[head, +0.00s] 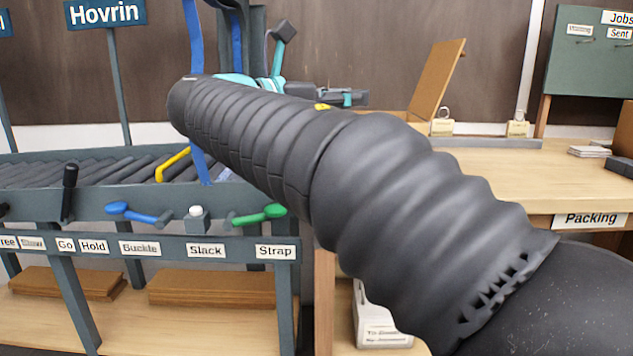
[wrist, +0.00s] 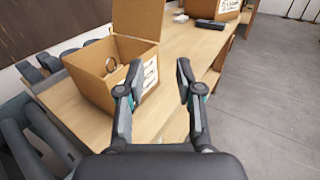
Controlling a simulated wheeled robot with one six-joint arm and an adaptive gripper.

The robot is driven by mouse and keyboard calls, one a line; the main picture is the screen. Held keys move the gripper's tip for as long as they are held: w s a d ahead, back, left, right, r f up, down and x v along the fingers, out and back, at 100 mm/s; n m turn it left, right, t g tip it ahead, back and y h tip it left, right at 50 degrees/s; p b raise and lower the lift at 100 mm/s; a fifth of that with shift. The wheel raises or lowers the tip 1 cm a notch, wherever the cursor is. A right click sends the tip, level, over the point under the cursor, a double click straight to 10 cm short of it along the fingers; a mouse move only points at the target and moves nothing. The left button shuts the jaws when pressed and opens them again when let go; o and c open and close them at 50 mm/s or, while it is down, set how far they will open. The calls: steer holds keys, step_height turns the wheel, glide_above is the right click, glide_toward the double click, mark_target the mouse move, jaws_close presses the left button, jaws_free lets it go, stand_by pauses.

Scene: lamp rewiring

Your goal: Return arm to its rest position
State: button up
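My arm crosses the middle of the head view, from lower right to upper left, in a ribbed black sleeve. In the wrist view my gripper (wrist: 158,72) is open, with nothing between its two dark, teal-marked fingers. Bare wooden bench (wrist: 178,60) shows behind the gap. An open cardboard box (wrist: 92,88) stands just left of the fingers, and the left finger overlaps its labelled side in the picture. I cannot tell whether they touch. A dark ring-like thing shows inside the box. In the head view my arm hides most of the area around the gripper.
A roller conveyor (head: 90,170) with several levers and labels runs along the left. Blue straps (head: 195,40) hang by a dark post. A raised cardboard flap (head: 437,80) stands behind my arm. The packing bench (head: 560,180) lies right. Open floor (wrist: 265,90) shows at right.

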steer(key=s+d+f+m+g+y, duration=0.2)
steer(key=s+d+f+m+y, duration=0.15)
steer(key=d+f, duration=0.45)
steer(key=s+d+f+m+g+y, duration=0.25)
steer(key=s+d+f+m, duration=0.3)
steer(key=f, duration=0.55)
steer(key=s+a+f+m+y, duration=0.2)
steer(key=s+f+m+y, duration=0.7)
steer(key=s+f+m, duration=0.5)
step_height(320, 180, down, 4)
steer(key=shift+s+f+m, duration=0.15)
steer(key=shift+s+m, duration=0.25)
steer(key=shift+m, duration=0.5)
